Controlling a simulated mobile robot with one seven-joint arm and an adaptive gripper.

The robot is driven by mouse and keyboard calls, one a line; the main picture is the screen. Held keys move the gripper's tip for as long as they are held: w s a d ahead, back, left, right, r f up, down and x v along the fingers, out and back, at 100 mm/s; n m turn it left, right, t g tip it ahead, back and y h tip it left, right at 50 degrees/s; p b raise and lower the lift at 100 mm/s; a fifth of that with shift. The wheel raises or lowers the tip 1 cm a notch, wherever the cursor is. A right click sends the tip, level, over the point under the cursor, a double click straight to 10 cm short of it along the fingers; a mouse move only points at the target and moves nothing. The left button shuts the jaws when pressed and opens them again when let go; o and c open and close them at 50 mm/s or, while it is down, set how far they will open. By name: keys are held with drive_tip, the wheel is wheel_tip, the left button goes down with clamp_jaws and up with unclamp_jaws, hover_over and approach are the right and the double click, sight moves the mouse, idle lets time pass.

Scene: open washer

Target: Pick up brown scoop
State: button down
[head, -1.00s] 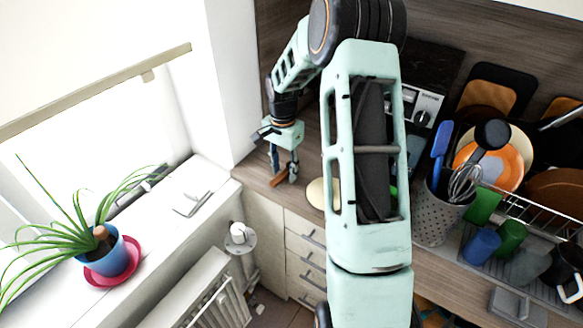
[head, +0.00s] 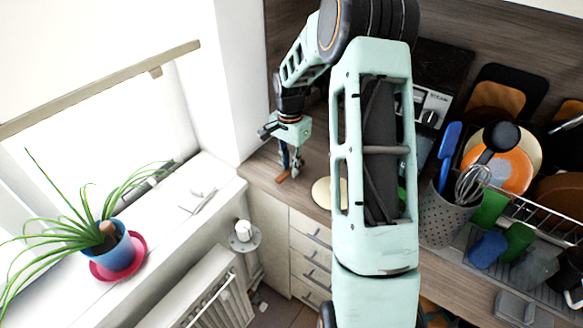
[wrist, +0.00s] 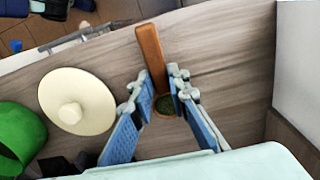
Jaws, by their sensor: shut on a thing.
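The brown scoop (wrist: 151,55) lies on the wooden counter near its front edge, its long flat handle pointing to the top of the wrist view. A small round greenish part (wrist: 165,104) shows at its lower end. My gripper (wrist: 160,82) is shut on the scoop, with a blue-padded finger on each side. In the head view the scoop's brown end (head: 283,176) shows just below my gripper (head: 291,168), at the counter's left end. The scoop appears to be still at counter level; the fingers hide part of it.
A cream round lid with a knob (wrist: 78,101) lies left of the scoop, with a green round thing (wrist: 20,137) beyond it. A white wall (wrist: 298,60) stands close on the right. In the head view a utensil holder (head: 447,214) and dish rack stand to the right.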

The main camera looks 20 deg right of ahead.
wheel_tip(320, 180, up, 3)
drive_tip(key=shift+f, duration=0.2)
drive_tip(key=s+r+b, duration=0.3)
drive_tip(key=s+r, duration=0.6)
drive_tip(key=s, duration=0.5)
drive_tip(key=shift+a+r, duration=0.3)
drive_tip(key=shift+a, duration=0.05)
drive_tip(key=c, duration=2.5)
unclamp_jaws()
clamp_jaws()
drive_tip(key=shift+a, duration=0.1)
